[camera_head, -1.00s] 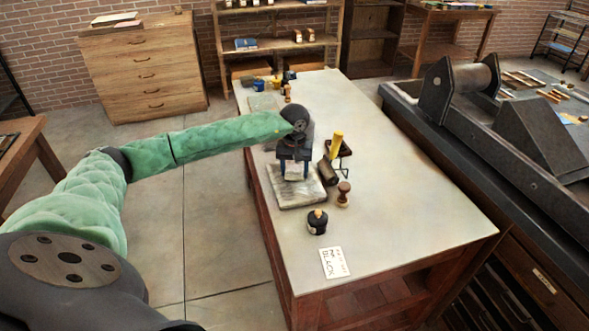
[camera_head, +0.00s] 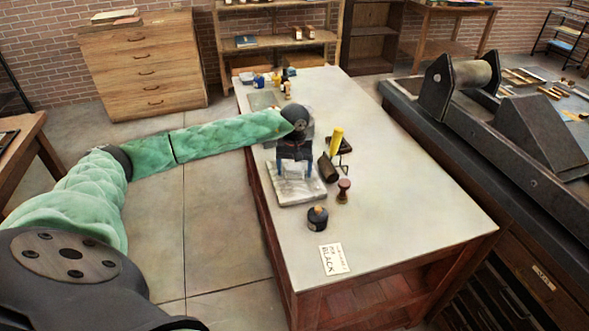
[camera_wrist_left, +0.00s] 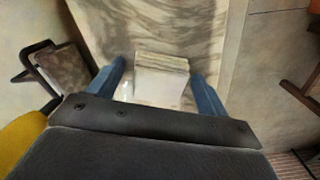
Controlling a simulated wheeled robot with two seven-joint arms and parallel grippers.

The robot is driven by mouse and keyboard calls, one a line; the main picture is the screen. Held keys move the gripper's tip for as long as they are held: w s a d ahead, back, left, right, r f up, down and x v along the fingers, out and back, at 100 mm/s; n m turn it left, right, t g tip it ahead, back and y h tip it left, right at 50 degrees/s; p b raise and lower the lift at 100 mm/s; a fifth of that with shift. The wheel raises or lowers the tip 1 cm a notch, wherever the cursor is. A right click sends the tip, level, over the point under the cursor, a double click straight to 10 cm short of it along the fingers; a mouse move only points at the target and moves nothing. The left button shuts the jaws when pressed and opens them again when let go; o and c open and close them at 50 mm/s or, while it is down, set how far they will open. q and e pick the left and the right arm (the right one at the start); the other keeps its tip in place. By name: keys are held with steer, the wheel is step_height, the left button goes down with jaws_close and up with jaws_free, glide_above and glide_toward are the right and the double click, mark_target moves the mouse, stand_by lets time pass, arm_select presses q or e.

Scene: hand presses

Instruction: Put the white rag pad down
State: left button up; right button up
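The white rag pad (camera_wrist_left: 160,78) is a small pale block seen between my left fingers in the left wrist view. It appears to rest on the veined marble slab (camera_head: 288,190), which lies on the pale worktable. My left gripper (camera_head: 294,168) points down over the slab. Its blue fingers (camera_wrist_left: 158,92) stand on either side of the pad, with a visible gap at the left finger. The gripper is open. In the head view the pad is mostly hidden by the gripper. My right gripper is not in view.
Right of the slab are a dark roller (camera_head: 328,169), a yellow tube (camera_head: 336,141) and a wooden-handled stamp (camera_head: 343,190). A black ink jar (camera_head: 317,218) and a label card (camera_head: 333,259) lie nearer. The table's right half (camera_head: 410,180) is clear.

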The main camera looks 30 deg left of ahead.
mark_target(295, 167)
arm_select(q)
steer(key=shift+r, duration=0.1)
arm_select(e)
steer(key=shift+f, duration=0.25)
arm_select(q)
steer(key=shift+r, duration=0.4)
step_height(295, 167, up, 4)
steer(key=shift+f+b, duration=0.25)
steer(key=shift+b, duration=0.45)
step_height(295, 167, up, 8)
steer(key=b, duration=0.2)
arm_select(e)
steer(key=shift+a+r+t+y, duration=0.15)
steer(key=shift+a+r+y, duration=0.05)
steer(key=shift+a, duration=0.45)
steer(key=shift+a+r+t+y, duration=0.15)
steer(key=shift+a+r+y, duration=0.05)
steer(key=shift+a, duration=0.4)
arm_select(q)
steer(key=shift+f, duration=0.2)
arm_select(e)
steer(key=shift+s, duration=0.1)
